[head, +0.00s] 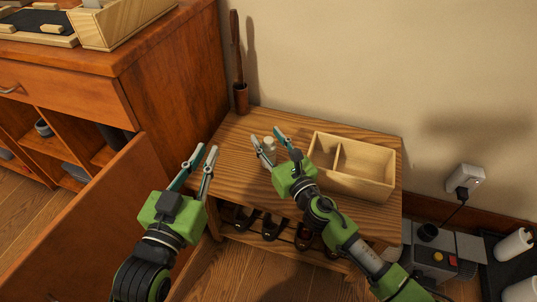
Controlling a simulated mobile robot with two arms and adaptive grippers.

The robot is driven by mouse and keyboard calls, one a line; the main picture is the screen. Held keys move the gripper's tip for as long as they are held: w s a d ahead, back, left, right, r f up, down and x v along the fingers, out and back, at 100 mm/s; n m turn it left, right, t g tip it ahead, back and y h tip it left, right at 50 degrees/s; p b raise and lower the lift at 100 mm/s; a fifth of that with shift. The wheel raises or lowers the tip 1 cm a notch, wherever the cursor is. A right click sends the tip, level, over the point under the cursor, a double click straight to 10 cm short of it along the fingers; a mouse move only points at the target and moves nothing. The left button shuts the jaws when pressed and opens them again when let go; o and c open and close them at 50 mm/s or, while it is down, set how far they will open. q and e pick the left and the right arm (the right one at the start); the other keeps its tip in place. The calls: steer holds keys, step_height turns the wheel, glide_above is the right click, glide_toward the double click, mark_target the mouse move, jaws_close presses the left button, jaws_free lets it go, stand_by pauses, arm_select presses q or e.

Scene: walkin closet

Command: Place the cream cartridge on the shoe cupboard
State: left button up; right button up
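A small pale grey-white cylinder (270,144), likely the cream cartridge, stands on the low wooden bench (245,126) near its back left. My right gripper (268,136) reaches over the bench from the right, with its fingers apart on either side of the cylinder. Contact with it cannot be made out. My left gripper (205,150) is open and empty, in front of the bench's left end. A reddish-brown wooden cabinet (170,85), likely the shoe cupboard, stands at the left with a drawer and a lower door standing open.
A two-part wooden box (375,181) stands on the bench's right side. A shoehorn in a holder (240,98) stands at the back left. Shoes (272,226) sit below. The open door (90,225) fills the lower left.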

jaws_close()
stand_by(0.3)
